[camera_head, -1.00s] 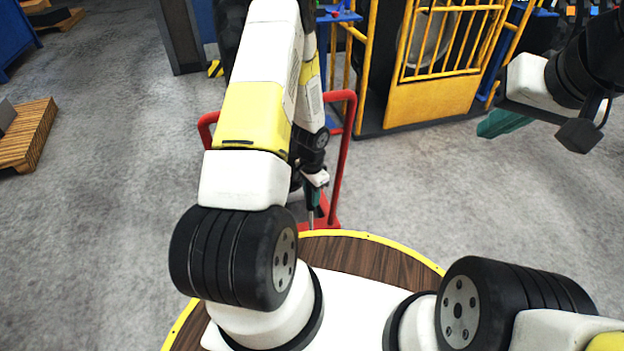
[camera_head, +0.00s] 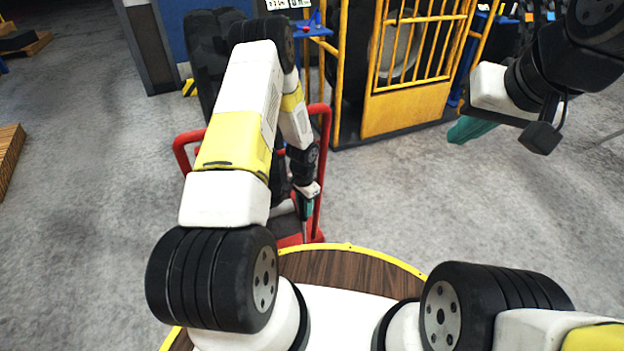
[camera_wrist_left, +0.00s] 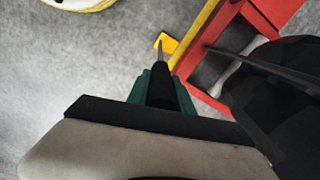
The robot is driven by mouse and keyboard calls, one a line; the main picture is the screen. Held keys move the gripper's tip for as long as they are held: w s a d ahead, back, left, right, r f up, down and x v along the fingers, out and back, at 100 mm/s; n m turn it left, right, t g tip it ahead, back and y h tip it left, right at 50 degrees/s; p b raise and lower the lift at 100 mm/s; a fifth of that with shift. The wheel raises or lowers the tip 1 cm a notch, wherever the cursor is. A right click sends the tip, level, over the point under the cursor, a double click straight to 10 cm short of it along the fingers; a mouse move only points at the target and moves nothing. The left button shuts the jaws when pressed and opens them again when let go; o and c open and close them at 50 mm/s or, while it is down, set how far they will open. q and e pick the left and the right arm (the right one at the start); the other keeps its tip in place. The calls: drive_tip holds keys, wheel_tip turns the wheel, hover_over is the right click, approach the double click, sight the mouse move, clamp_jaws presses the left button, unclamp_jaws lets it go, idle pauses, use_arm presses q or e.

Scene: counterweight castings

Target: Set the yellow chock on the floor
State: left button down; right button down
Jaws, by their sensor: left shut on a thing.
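The yellow chock (camera_wrist_left: 167,42) shows in the left wrist view as a small yellow piece at the tips of my left gripper (camera_wrist_left: 160,68), beside a red hand truck. My left gripper is shut on it. In the head view my left gripper (camera_head: 305,215) points down inside the red hand truck's frame, and I cannot make out the chock there. My right gripper (camera_head: 470,128) is raised at the right, over open floor. Its teal fingers are seen from the side, partly hidden by the wrist, so its opening is unclear.
The red hand truck (camera_head: 326,150) stands just beyond my round base, around my left forearm. A yellow barred gate (camera_head: 408,108) stands behind. A yellow-black object (camera_head: 189,87) lies at the back left, and a wooden pallet (camera_head: 10,155) at the left edge.

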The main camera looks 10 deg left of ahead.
use_arm(q)
drive_tip(key=shift+f, duration=0.1)
drive_tip(key=c, duration=1.1)
unclamp_jaws()
wheel_tip(320, 180, up, 12)
drive_tip(key=shift+f, duration=0.1)
drive_tip(key=s+r+n+t, duration=0.1)
drive_tip(key=s+r+n, duration=0.1)
drive_tip(key=r, duration=1)
drive_tip(key=s+r+n+t, duration=0.1)
drive_tip(key=s+r+t, duration=0.15)
drive_tip(key=r, duration=0.95)
drive_tip(key=s+r+n+t, duration=0.1)
drive_tip(key=s+r, duration=0.4)
drive_tip(key=s, duration=0.1)
drive_tip(key=s+d+r+n+h, duration=0.1)
drive_tip(key=s+r, duration=0.4)
drive_tip(key=s, duration=0.2)
drive_tip(key=s+d+r+n+t+h, duration=0.1)
drive_tip(key=s+r+n, duration=0.1)
drive_tip(key=s+r, duration=0.3)
drive_tip(key=shift+s+d+r+t, duration=0.15)
drive_tip(key=shift+s+t, duration=0.2)
drive_tip(key=shift+s, duration=0.55)
